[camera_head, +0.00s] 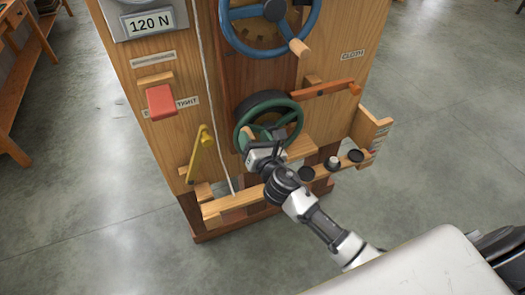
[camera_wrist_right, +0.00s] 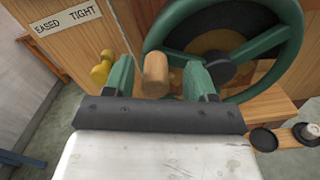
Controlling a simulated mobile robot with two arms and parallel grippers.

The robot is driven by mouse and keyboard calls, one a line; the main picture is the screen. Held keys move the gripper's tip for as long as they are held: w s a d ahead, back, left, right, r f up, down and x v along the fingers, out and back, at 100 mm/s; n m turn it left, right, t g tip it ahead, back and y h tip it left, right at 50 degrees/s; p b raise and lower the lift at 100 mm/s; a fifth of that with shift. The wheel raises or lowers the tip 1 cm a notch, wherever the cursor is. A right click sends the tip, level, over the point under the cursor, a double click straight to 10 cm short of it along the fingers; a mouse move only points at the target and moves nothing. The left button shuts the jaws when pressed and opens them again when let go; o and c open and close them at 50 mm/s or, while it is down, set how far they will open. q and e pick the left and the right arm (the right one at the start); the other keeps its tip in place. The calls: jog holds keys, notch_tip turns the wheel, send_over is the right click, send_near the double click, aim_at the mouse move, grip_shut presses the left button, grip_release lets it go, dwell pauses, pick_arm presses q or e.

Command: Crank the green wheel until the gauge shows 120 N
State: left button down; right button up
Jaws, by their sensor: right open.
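The green wheel (camera_head: 237,134) is mounted low on the front of the wooden cabinet; it also fills the upper right of the wrist view (camera_wrist_right: 264,46). Its wooden crank knob (camera_wrist_right: 155,75) is at the lower left of the wheel. My right gripper (camera_head: 264,143) is at the wheel; in the wrist view its two green fingers (camera_wrist_right: 158,78) are apart, one on each side of the knob, with visible gaps. The gauge (camera_head: 150,23) at the cabinet's upper left reads 120 N. My left gripper is not in view.
A blue wheel (camera_head: 313,28) with a wooden knob is above the green one. A red block (camera_head: 161,99), a yellow lever (camera_head: 196,150) and an orange lever (camera_head: 325,89) stick out nearby. A wooden rail (camera_head: 234,203) with dark round pieces runs below. Open floor surrounds the cabinet.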

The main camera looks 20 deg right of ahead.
jog(key=s, duration=0.8)
jog(key=shift+s+d+b, duration=0.15)
jog(key=shift+s+b, duration=0.25)
jog(key=shift+b, duration=0.05)
